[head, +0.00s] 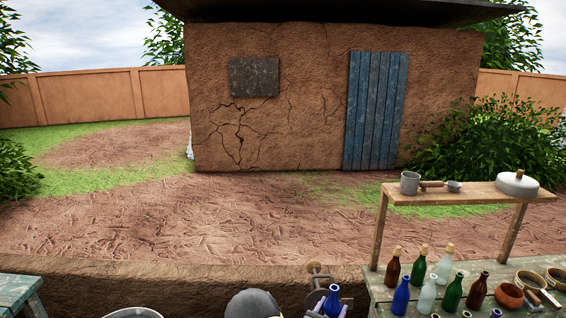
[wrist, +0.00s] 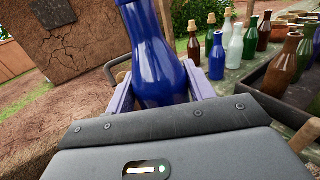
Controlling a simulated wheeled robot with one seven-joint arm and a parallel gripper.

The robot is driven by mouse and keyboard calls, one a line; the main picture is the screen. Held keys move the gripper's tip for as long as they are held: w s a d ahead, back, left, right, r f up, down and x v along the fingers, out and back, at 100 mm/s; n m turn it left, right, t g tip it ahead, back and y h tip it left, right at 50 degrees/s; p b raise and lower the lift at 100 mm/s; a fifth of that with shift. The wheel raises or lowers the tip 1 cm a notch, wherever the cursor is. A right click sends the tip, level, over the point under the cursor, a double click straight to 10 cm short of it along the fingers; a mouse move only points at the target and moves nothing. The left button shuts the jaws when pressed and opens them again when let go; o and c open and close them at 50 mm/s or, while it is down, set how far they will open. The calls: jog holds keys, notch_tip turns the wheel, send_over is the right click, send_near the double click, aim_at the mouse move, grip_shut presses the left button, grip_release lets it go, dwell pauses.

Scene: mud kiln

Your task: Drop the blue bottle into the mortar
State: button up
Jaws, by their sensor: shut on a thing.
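My gripper (head: 331,303) is shut on a blue bottle (head: 332,298), held upright between its pale finger pads. In the wrist view the blue bottle (wrist: 155,60) fills the middle, its neck running out of the top edge. I cannot tell for sure which vessel is the mortar. A reddish-brown bowl (head: 508,295) stands on the table at the far right, right of my gripper. A bowl with a pale inside (head: 530,280) stands beside it, with wooden sticks close by. Another blue bottle (head: 401,296) stands on the table, apart from my gripper.
Several green, brown and clear bottles (head: 453,292) crowd the right-hand table (head: 380,291). A raised shelf (head: 455,196) there carries a grey mug (head: 410,183) and a lidded pot (head: 517,184). A wooden piece (head: 314,268) shows just behind my gripper. A green table (head: 14,290) stands at lower left.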

notch_tip(320, 180, down, 5)
jog(key=b, duration=0.3)
jog(key=shift+d, duration=0.15)
jog(key=shift+r, duration=0.1)
jog(key=o, duration=1.2)
jog(key=shift+c, duration=0.2)
jog(key=b+v, duration=0.4)
jog(key=v, duration=1.3)
jog(key=shift+b, duration=0.4)
jog(key=shift+s, duration=0.15)
